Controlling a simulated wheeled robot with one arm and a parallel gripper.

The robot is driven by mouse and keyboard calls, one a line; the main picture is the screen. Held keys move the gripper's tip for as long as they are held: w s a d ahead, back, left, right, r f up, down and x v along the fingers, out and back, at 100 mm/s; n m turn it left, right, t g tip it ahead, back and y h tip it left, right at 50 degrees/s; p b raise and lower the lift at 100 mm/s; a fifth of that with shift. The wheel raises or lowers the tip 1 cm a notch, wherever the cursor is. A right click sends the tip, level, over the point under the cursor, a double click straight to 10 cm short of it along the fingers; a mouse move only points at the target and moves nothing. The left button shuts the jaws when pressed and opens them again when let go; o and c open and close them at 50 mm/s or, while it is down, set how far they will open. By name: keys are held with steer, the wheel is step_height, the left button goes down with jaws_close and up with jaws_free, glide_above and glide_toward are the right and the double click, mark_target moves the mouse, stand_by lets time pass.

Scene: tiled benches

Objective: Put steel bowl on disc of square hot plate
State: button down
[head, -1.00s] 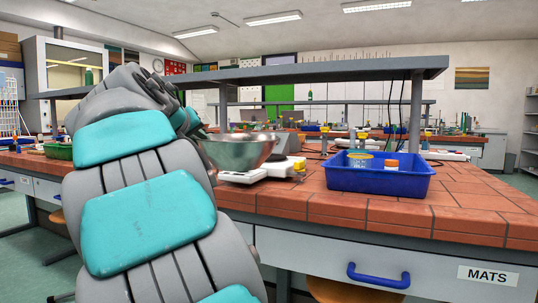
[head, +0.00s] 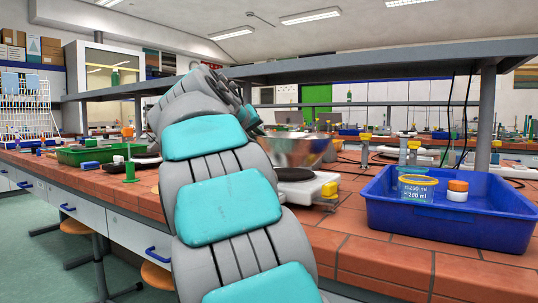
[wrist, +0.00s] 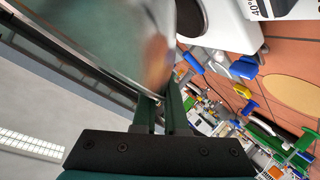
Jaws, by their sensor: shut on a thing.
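The shiny steel bowl (head: 296,150) is held upright, just above the white hot plate (head: 312,188) in the head view. The hot plate's dark round disc (head: 294,174) shows below the bowl. Whether the bowl is centred over the disc I cannot tell. In the wrist view the bowl (wrist: 85,35) fills the upper left, with its rim at my gripper (wrist: 170,105), which is shut on it. The white hot plate body (wrist: 228,22) and part of the dark disc (wrist: 188,18) show beside it. My arm hides the gripper's fingers in the head view.
A blue tray (head: 440,222) with a labelled tub and an orange-capped jar stands right of the hot plate. A green tray (head: 95,155) and another dark disc (head: 146,161) lie to the left. A grey shelf (head: 380,68) on posts spans above the bench.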

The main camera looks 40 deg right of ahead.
steer(key=shift+w+d+f+p, duration=0.35)
steer(key=shift+w+d+f, duration=0.4)
steer(key=shift+w+d, duration=0.7)
steer(key=shift+w+d+f+p, duration=0.3)
steer(key=shift+w+d+f, duration=0.55)
steer(key=shift+w, duration=1.15)
steer(key=shift+w+d+f+p, duration=0.35)
steer(key=shift+w+d+f, duration=0.35)
steer(key=shift+w+d, duration=0.75)
steer(key=shift+w+a, duration=0.25)
steer(key=c, duration=1)
jaws_free()
steer(key=shift+o, duration=0.2)
steer(key=shift+a, duration=0.15)
steer(key=b+v, duration=0.1)
steer(key=v, duration=1)
steer(key=shift+s+a+b, duration=0.25)
steer(key=shift+a+b, duration=0.05)
steer(key=shift+b, duration=0.05)
